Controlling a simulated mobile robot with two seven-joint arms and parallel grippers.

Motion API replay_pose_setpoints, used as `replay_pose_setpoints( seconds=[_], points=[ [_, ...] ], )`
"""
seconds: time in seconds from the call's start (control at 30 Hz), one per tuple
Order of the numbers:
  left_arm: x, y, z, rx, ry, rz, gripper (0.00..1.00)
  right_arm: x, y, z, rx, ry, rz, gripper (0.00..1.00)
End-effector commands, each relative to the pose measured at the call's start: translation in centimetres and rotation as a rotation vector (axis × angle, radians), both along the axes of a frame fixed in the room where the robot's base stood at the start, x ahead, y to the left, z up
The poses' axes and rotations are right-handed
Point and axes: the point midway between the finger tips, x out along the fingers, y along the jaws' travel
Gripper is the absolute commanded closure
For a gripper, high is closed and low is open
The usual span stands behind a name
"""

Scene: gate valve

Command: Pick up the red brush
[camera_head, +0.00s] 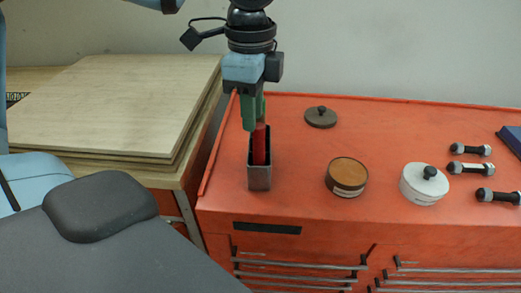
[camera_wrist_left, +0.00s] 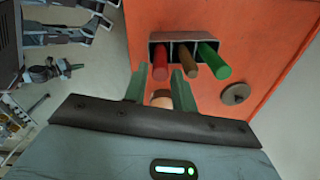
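The red brush (camera_head: 260,145) stands in a narrow grey metal holder (camera_head: 260,179) near the left side of the orange cabinet top; only its handle shows. In the left wrist view, the red handle (camera_wrist_left: 161,57) is at one end of the holder, beside a brown handle (camera_wrist_left: 188,61) and a green handle (camera_wrist_left: 215,60). My left gripper (camera_head: 254,118) points down just above the red handle. It also shows in the left wrist view (camera_wrist_left: 161,82), its green fingers apart and lined up either side of the red handle's end. Contact is not visible. My right gripper is out of view.
A brown tin (camera_head: 346,178), a white canister (camera_head: 424,184), a dark lid (camera_head: 321,117) and several bolts (camera_head: 471,168) stand to the right. Stacked boards (camera_head: 115,105) lie left of the cabinet's raised edge. A tan object between the fingers in the wrist view is unclear.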

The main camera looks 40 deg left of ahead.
Motion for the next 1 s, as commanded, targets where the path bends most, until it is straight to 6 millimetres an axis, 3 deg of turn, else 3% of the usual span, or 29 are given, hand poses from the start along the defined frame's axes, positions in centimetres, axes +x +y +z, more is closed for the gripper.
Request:
replay_pose_setpoints(
  seconds=[0.33,0.67,0.97,1.0],
  points=[
    [0.1,-0.2,-2.0,0.001,0.003,-0.002,0.73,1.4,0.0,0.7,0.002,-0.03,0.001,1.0],
    [0.4,-0.9,-6.1,0.001,0.003,-0.001,0.73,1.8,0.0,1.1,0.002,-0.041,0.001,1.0],
    [0.5,-0.9,-6.5,0.0,0.0,-0.001,0.73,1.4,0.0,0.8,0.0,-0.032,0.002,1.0],
    [0.5,-0.9,-6.5,0.0,0.0,-0.001,0.79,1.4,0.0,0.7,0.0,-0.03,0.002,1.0]
  ],
)
